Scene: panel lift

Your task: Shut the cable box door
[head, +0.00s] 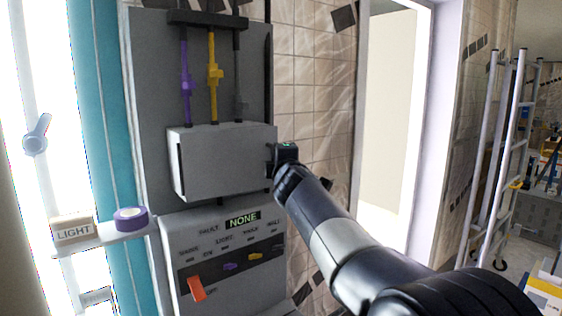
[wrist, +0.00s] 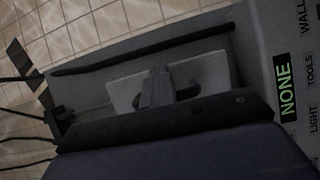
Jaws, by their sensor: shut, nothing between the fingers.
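The grey cable box (head: 228,162) sits on the wall panel below the cables. Its broad flat front faces the room in the head view. My gripper (head: 273,160) is at the right edge of that front, close against it, and its fingertips are partly hidden. It is shut and empty. In the wrist view a dark edge and a dark flat surface (wrist: 170,155) fill the bottom. Beyond them is a pale plate with a grey piece and dark hooks; I cannot tell what these belong to. How far the door stands open is unclear.
Purple, yellow and grey cables (head: 212,72) run down into the box. Below is a console with a NONE display (head: 243,220), which also shows in the wrist view (wrist: 287,90), and an orange switch (head: 196,289). A shelf (head: 125,231) holds tape. A ladder (head: 490,150) stands right.

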